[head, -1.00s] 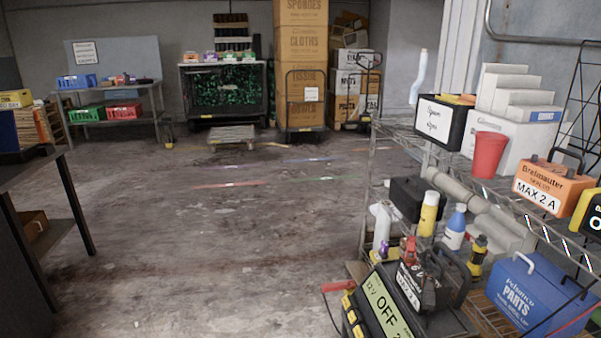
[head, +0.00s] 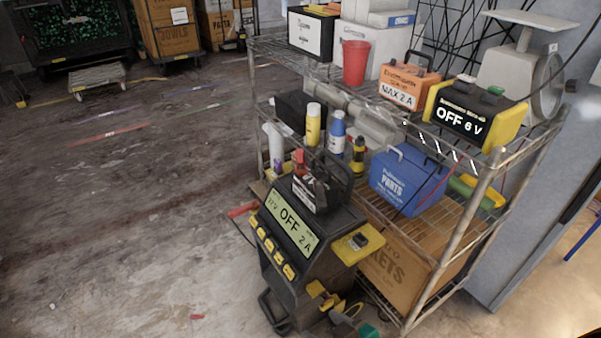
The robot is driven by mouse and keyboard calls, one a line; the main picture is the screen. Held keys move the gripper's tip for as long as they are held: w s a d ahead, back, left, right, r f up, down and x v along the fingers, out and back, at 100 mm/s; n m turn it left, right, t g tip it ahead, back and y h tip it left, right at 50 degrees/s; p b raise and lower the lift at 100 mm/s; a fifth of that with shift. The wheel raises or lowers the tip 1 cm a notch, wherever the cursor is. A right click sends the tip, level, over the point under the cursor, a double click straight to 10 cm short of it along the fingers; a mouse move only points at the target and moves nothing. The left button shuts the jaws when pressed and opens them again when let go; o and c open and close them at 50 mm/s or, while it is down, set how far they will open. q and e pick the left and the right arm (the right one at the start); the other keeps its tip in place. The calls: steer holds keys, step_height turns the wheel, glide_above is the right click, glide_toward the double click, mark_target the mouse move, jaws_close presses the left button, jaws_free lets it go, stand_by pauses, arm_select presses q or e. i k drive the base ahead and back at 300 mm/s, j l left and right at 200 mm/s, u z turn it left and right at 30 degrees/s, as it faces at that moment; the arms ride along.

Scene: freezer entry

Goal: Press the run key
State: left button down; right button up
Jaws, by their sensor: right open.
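A floor-standing black charger (head: 285,245) stands at the lower centre. Its tilted green display (head: 288,220) reads 12 V, OFF and 2 A. A row of yellow keys (head: 268,245) runs along the display's lower left edge. The key labels are too small to read, so I cannot tell which is the run key. My left gripper is out of view.
A wire shelf rack (head: 470,215) stands close behind and right, holding a yellow-black charger (head: 475,113) reading OFF 6 V, an orange charger (head: 408,85), a red cup (head: 355,63) and a blue parts box (head: 408,180). A yellow side tray (head: 358,243) juts from the charger.

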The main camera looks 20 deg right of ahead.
mark_target(493, 89)
steer(key=z, duration=1.25)
